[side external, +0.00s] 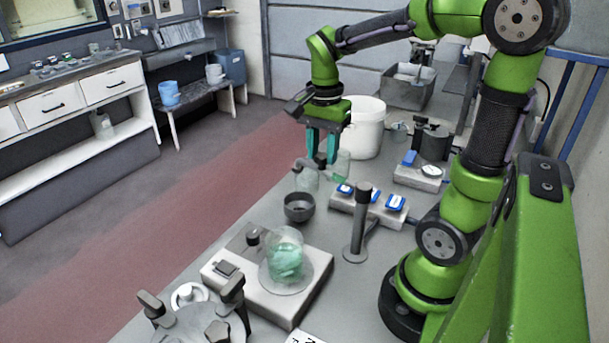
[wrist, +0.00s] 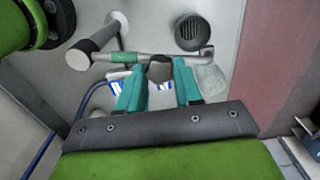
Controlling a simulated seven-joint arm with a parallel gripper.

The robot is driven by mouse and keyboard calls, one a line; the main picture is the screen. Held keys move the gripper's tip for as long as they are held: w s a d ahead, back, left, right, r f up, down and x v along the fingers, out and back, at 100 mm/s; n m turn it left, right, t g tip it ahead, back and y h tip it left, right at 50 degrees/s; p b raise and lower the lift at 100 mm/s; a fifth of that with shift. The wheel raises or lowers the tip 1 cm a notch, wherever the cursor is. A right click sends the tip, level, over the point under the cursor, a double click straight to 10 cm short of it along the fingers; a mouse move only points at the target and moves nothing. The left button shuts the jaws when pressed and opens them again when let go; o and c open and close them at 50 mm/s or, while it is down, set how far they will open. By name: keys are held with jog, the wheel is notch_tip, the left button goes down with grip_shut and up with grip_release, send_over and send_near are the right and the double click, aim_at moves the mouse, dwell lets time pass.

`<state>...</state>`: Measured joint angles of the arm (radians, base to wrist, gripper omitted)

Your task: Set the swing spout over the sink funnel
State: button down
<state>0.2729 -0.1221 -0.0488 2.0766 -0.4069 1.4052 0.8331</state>
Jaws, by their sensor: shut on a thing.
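The swing spout (wrist: 183,57) is a grey horizontal tube with a green band; in the side view its bent end (side external: 299,165) shows just below my gripper. My gripper (side external: 322,161) has teal fingers pointing down. In the wrist view my gripper (wrist: 160,82) is shut on a dark knob (wrist: 159,68) at the spout. The sink funnel appears to be the dark round bowl (side external: 298,213), nearer the side camera than the spout. In the wrist view the funnel (wrist: 190,32) has a slotted bottom, and the spout's end appears beside it, not centred on it.
A translucent beaker (side external: 307,183) stands close to the spout's end. A dark-topped post (side external: 361,215) stands right of the funnel, near a block with blue-and-white pieces (side external: 372,213). A white bucket (side external: 367,132) is behind my gripper. A beaker of green liquid (side external: 286,258) sits in front.

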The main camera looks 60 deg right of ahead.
jog(key=shift+d, duration=0.3)
jog(key=c, duration=0.8)
grip_release()
jog(key=shift+o, duration=0.2)
jog(key=shift+a, duration=0.1)
jog(key=shift+r, duration=0.1)
notch_tip(320, 180, up, 17)
